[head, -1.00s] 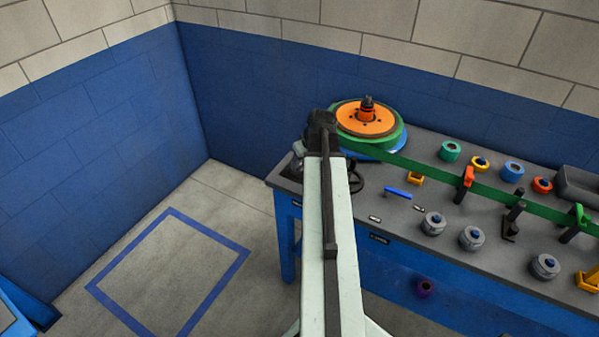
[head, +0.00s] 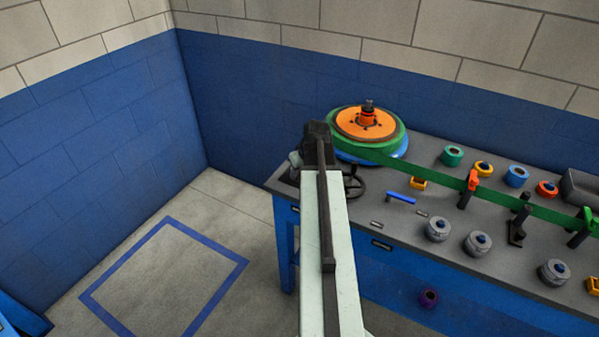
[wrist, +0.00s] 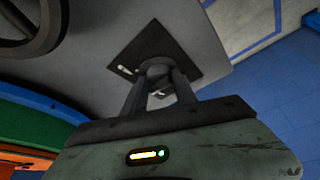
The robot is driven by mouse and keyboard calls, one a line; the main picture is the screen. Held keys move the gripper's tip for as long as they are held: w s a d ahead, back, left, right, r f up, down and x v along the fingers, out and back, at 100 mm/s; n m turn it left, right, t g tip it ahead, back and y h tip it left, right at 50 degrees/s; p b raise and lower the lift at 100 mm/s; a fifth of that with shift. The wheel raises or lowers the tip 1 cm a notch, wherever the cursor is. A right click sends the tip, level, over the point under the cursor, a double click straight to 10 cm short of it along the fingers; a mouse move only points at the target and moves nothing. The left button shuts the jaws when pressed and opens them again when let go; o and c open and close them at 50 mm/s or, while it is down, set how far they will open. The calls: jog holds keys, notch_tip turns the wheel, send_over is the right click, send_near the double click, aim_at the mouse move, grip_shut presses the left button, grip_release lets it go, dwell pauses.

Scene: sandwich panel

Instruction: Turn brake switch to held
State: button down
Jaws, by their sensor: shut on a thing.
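The brake switch shows in the wrist view as a dark square plate (wrist: 184,48) with a round dark knob (wrist: 155,68) and small pale marks beside it. My gripper (wrist: 157,78) has its two fingers on either side of the knob and is shut on it. The fingers and knob hide part of the plate, so I cannot read the knob's setting. In the head view my arm's dark end is over the bench's left end and hides the switch and fingertips.
The bench (head: 375,225) carries an orange and green reel (head: 366,122), a green strap (head: 440,177) running right, a dark handwheel (head: 354,183), a blue bar (head: 400,198) and several round pieces. Open floor with a blue outlined square (head: 165,275) lies left.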

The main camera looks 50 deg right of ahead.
jog(key=m+h, duration=0.1)
jog(key=m, duration=0.4)
jog(key=shift+w+a+g+h, duration=0.1)
jog(key=shift+a+g+h, duration=0.05)
jog(key=shift+g+h, duration=0.2)
jog(key=shift+w+m+g+h, duration=0.1)
jog(key=shift+m+g+h, duration=0.25)
jog(key=shift+m, duration=0.8)
jog(key=shift+m+g+h, duration=0.2)
jog(key=shift+m+g, duration=0.2)
jog(key=shift+m, duration=0.75)
jog(key=c, duration=1)
grip_release()
jog(key=shift+r, duration=0.1)
